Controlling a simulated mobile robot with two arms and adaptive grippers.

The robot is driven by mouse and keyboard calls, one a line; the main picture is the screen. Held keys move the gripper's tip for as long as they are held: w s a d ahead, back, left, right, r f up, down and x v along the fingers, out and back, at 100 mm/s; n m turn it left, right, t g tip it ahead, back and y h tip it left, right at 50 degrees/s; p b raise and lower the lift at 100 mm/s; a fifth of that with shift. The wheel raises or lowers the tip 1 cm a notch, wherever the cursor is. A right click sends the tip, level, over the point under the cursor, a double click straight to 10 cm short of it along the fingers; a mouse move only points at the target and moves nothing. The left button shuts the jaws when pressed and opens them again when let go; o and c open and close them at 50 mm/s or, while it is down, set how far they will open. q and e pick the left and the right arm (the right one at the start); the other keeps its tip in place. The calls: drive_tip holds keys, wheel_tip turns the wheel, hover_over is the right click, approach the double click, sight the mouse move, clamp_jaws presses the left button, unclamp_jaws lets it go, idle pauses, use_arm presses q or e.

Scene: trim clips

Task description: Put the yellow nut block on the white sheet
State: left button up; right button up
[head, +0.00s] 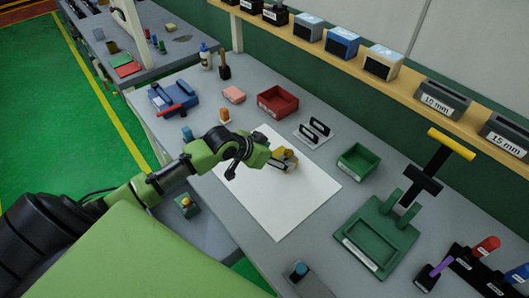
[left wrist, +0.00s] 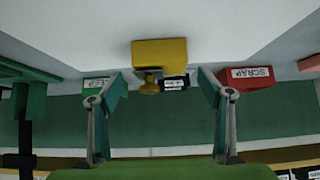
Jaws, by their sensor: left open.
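The yellow nut block (head: 289,155) stands on the far part of the white sheet (head: 285,208) in the head view. My left gripper (head: 277,161) is right beside it and partly hides it. In the left wrist view, which looks upside down, the yellow block (left wrist: 160,53) rests against the white surface (left wrist: 95,30), with a small brass-coloured round piece on it. My left gripper (left wrist: 160,90) is open, its two fingers apart on either side of the block's line with clear gaps. The block is not gripped. My right gripper is not in view.
A red bin (head: 278,102) labelled scrap, a black-slotted rack (head: 313,133) and a green bin (head: 359,162) stand beyond the sheet. A green fixture (head: 376,238) stands to the right. A pink block (head: 233,95) and a blue tool (head: 172,98) are at the left. The near sheet is clear.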

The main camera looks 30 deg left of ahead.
use_arm(q)
drive_tip(key=b+v, duration=0.1)
drive_tip(key=v, duration=0.7)
drive_tip(key=shift+s+r, duration=0.2)
drive_tip(key=shift+r, duration=0.05)
drive_tip(key=shift+f, duration=0.1)
